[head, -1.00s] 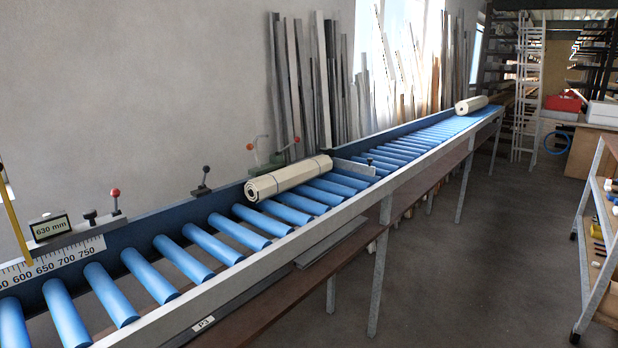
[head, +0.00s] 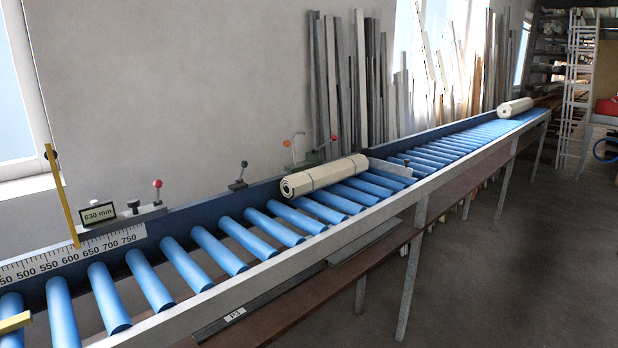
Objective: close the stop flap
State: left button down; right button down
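A narrow yellow bar (head: 62,200) stands nearly upright at the left, just left of the 630 mm display, with a black knob near its top; it may be the stop flap, raised. A second yellow piece (head: 14,322) shows at the lower left edge, cut off by the frame. Neither of my grippers is in view.
The blue roller conveyor (head: 195,262) runs from lower left to far right. A cream roll (head: 325,176) lies on it, another (head: 515,107) at its far end. A scale (head: 75,258), a display (head: 98,214) and levers (head: 240,172) line the back edge. The floor (head: 490,280) at right is clear.

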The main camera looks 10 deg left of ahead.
aim_at(52, 154)
jog(key=u, duration=1.35)
